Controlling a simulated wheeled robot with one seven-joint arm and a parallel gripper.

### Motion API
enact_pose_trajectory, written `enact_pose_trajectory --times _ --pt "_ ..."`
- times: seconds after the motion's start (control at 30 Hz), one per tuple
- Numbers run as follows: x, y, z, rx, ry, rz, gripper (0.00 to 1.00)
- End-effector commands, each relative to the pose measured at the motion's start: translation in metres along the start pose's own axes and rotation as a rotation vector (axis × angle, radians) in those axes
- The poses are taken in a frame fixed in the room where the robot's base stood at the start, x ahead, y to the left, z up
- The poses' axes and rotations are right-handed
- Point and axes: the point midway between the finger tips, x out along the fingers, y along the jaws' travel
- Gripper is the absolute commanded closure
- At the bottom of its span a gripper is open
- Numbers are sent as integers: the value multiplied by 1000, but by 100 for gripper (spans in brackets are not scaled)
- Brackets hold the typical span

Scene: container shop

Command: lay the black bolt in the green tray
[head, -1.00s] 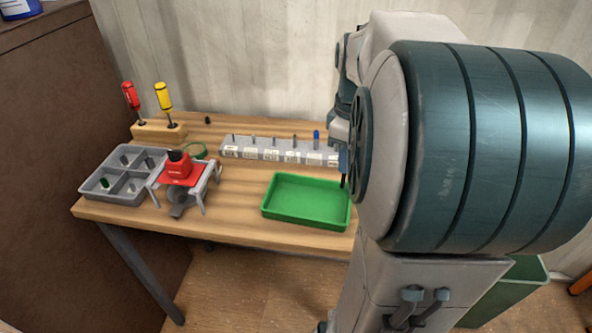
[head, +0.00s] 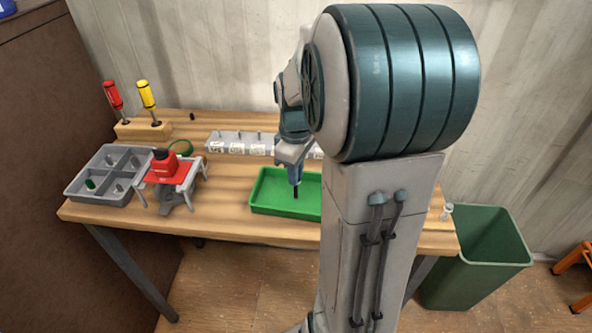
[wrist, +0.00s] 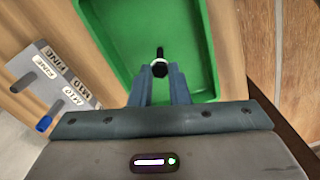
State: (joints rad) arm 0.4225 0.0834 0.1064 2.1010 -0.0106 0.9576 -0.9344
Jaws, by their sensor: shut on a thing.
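The green tray (head: 272,208) lies on the workbench and is partly hidden behind my arm on its right side. My gripper (head: 295,183) points down over the tray. In the wrist view my gripper (wrist: 161,76) is shut on the black bolt (wrist: 160,56), held by its head end with the shaft pointing away over the floor of the green tray (wrist: 196,68). I cannot tell the exact gap between bolt and tray floor.
A grey labelled rack with pegs (head: 238,147) stands behind the tray. A red device on grey legs (head: 170,172) and a grey divided bin (head: 106,172) are to the left. Two screwdrivers stand in a wooden block (head: 142,129). A green waste bin (head: 478,262) stands right of the bench.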

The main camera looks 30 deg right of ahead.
Motion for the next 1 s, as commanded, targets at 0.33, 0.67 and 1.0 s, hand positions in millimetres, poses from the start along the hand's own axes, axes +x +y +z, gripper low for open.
enact_pose_trajectory --times 0.33,0.67,1.0 --pt "3 0 0 0 0 0 63" --pt "-5 0 0 0 1 2 63" --pt "-73 1 -1 -2 3 5 63"
